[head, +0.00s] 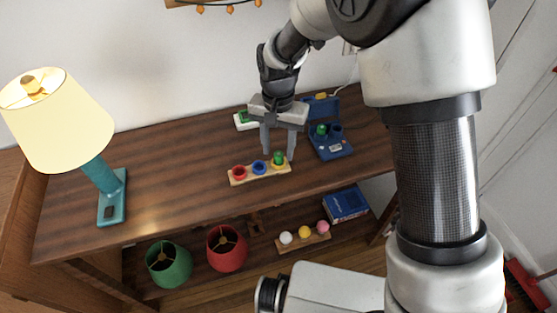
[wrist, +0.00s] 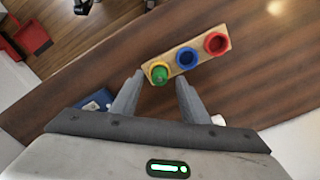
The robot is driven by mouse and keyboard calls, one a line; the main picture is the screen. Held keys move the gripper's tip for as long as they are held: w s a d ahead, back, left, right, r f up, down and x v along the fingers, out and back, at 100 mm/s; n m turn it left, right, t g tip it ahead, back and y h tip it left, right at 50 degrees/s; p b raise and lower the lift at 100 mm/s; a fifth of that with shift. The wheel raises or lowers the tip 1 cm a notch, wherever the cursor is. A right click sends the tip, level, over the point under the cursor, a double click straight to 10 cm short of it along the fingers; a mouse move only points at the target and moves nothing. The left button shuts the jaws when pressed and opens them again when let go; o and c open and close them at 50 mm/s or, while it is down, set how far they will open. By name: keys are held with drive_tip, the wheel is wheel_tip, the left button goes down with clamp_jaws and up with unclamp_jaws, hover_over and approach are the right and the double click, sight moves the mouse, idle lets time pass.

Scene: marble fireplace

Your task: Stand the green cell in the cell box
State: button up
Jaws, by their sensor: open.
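The green cell (head: 278,158) stands upright in the yellow-ringed hole of a small wooden rack (head: 262,176), at its right end in the head view. The wrist view shows the green cell (wrist: 160,75) beside the blue and red rings. My gripper (head: 278,153) is open over that end of the rack. In the wrist view its fingertips (wrist: 160,80) lie on either side of the cell, with no clear contact. The blue cell box (head: 332,147) stands behind and to the right, lid raised, with a green and a dark blue round socket or piece inside.
A teal lamp (head: 112,205) with a cream shade stands at the left of the table. A white object with a green top (head: 245,120) lies behind the gripper. A lower shelf holds red and green shades, a ball rack and a blue book (head: 346,203). The table's left middle is clear.

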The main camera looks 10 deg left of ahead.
drive_tip(key=shift+f, duration=0.7)
drive_tip(key=shift+c, duration=0.3)
clamp_jaws()
drive_tip(key=shift+r, duration=0.1)
drive_tip(key=shift+r, duration=0.1)
